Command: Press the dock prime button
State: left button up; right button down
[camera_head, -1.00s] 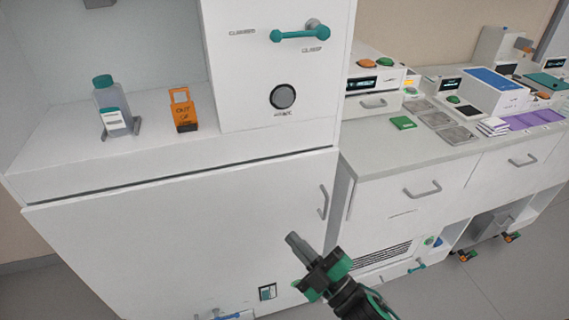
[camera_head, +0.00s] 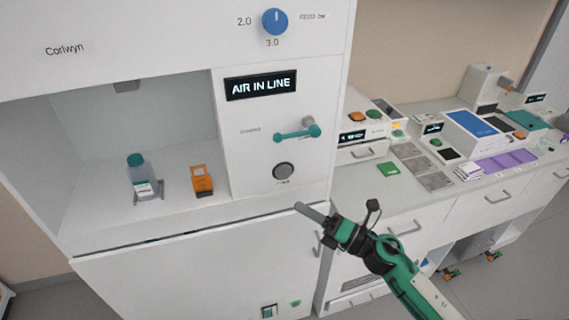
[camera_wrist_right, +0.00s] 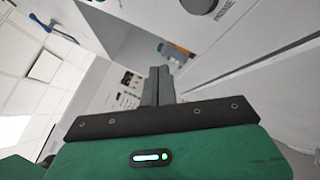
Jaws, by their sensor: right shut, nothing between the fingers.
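The dock prime button (camera_head: 284,172) is a round dark grey button on the white cabinet's front panel, below a teal lever (camera_head: 297,134). In the right wrist view the button (camera_wrist_right: 199,4) shows at the top edge, partly cut off, with the label PRIME beside it. My right gripper (camera_head: 298,206) is shut and empty, below and slightly right of the button, apart from it in the picture. Its closed fingers also show in the right wrist view (camera_wrist_right: 158,84). My left gripper is not in view.
A display (camera_head: 261,85) reads AIR IN LINE. A blue knob (camera_head: 274,21) is above it. A teal-capped bottle (camera_head: 142,177) and an orange item (camera_head: 202,181) stand in the open bay. A bench (camera_head: 350,195) with several devices stands at right.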

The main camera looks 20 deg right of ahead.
dwell(0.3)
send_near(279, 173)
jog(key=shift+s+a+x, duration=0.1)
jog(key=shift+s+x, duration=0.05)
jog(key=shift+x, duration=0.7)
jog(key=shift+s+a+x, duration=0.1)
jog(key=shift+a+x, duration=0.05)
jog(key=shift+x, duration=0.65)
jog(key=shift+s+a+x, duration=0.1)
jog(key=shift+s+x, duration=0.05)
jog(key=shift+x, duration=0.7)
jog(key=shift+w+b, duration=0.15)
jog(key=shift+b, duration=0.15)
jog(key=shift+w, duration=0.3)
jog(key=shift+w+r, duration=0.1)
jog(key=shift+w, duration=0.35)
dwell(0.6)
jog(key=shift+s, duration=0.9)
jog(key=shift+s, duration=2.5)
